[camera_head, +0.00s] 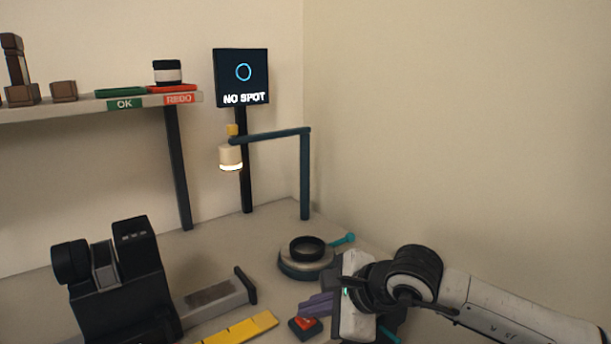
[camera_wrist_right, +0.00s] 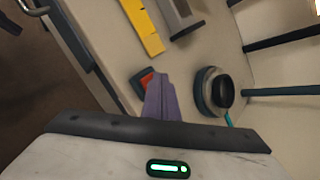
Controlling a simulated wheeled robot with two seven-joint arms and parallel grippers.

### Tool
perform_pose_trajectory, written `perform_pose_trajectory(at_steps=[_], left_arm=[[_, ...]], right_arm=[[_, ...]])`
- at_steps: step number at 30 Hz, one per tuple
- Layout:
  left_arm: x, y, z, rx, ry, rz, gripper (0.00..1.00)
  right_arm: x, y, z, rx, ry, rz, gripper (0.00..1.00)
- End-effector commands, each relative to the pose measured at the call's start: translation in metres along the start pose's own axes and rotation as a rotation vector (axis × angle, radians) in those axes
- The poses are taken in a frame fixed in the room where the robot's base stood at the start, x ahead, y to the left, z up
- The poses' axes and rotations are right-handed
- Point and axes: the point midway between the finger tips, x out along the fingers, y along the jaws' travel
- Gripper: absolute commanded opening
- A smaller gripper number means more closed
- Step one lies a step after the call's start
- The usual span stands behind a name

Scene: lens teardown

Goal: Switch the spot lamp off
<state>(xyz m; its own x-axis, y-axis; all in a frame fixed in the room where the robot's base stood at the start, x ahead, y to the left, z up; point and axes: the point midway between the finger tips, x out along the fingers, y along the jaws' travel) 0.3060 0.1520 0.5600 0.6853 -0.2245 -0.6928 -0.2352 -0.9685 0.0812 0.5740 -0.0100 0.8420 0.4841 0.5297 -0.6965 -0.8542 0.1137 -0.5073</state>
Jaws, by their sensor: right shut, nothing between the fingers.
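The spot lamp (camera_head: 231,158) hangs from a dark blue bent arm in the head view, and its lower rim glows. A small box with a red top (camera_head: 305,325), which looks like a switch, sits on the bench near the front. It also shows in the right wrist view (camera_wrist_right: 146,79), partly behind the fingers. My right gripper (camera_head: 306,305) is shut and empty, its purple fingers close beside and above the red-topped box. The fingers also show in the wrist view (camera_wrist_right: 160,84). I cannot tell whether they touch the box. My left gripper is out of view.
A round stand with a black ring (camera_head: 307,249) and teal handle is behind my right gripper. A black instrument (camera_head: 120,285) stands at left, a yellow strip (camera_head: 240,329) at front. A screen (camera_head: 241,78) reads "NO SPOT". A shelf (camera_head: 60,112) holds OK and REDO trays.

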Motion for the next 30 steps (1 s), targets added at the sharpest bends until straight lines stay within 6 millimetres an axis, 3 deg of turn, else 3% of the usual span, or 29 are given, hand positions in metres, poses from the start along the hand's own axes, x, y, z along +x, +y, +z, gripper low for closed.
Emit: perform_pose_trajectory(at_steps=[30], left_arm=[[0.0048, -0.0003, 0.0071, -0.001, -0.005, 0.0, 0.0]], right_arm=[[-0.0035, -0.0022, 0.0027, -0.001, 0.001, 0.001, 0.0]])
